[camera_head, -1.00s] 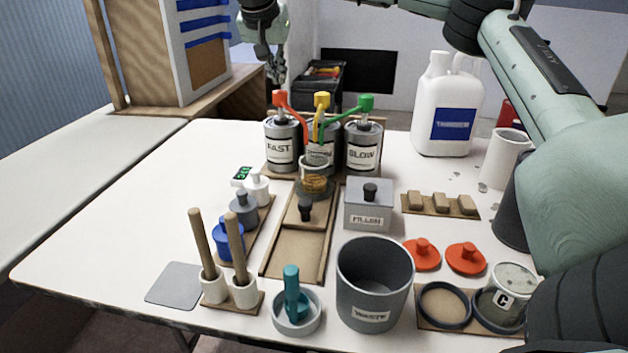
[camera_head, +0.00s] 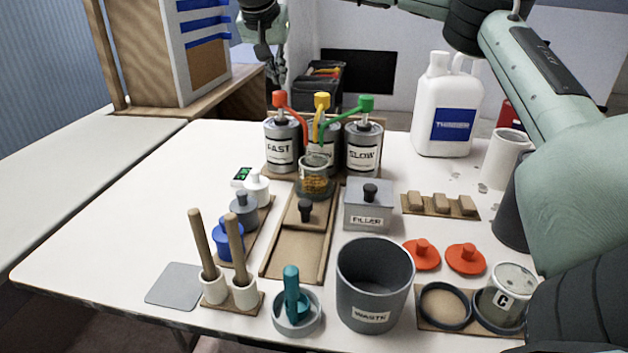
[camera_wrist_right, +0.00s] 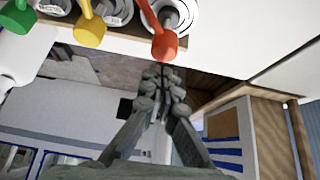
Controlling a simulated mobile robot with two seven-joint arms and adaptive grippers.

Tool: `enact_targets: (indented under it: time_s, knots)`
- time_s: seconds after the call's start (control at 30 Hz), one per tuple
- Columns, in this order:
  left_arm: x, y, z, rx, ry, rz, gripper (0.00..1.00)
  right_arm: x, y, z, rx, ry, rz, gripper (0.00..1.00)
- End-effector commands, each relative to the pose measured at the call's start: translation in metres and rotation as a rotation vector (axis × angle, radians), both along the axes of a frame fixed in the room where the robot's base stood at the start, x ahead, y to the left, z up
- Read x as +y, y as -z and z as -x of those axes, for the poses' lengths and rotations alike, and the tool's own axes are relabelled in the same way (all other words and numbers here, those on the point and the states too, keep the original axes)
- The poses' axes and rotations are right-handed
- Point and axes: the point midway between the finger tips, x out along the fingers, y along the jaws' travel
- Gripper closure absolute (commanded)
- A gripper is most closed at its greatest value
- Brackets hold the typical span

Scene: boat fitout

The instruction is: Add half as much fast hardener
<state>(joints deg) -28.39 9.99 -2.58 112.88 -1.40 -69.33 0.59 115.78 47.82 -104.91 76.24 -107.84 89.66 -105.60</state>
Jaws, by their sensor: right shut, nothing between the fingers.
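The FAST can (camera_head: 282,150) has a red pump head (camera_head: 279,99) and stands at the left of the pump row. A can with a yellow pump head (camera_head: 322,101) stands in the middle, and the SLOW can (camera_head: 362,150) with a green head (camera_head: 365,103) at the right. A clear cup (camera_head: 316,180) with amber-brown contents stands in front of the middle can, under the spouts. My right gripper (camera_head: 272,62) is shut and empty, above and behind the FAST can. In the right wrist view its fingertips (camera_wrist_right: 163,76) are just short of the red head (camera_wrist_right: 164,42), apparently apart from it. My left gripper is not in view.
A wooden track (camera_head: 294,250) runs forward from the cup. A FILLER box (camera_head: 368,212), WASTE bin (camera_head: 374,285) and sticks in white holders (camera_head: 232,240) stand nearby. A small green display (camera_head: 242,175) lies left of the cup. The table's left side is clear.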

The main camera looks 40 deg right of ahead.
Motion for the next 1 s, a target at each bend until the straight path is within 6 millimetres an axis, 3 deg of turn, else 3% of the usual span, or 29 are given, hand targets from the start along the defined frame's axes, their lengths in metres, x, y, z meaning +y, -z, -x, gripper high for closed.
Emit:
enact_targets:
  time_s: [1.0]
  knots:
    - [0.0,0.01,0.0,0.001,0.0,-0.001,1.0,0.0,0.033,0.0,0.003,0.0,0.0,1.0]
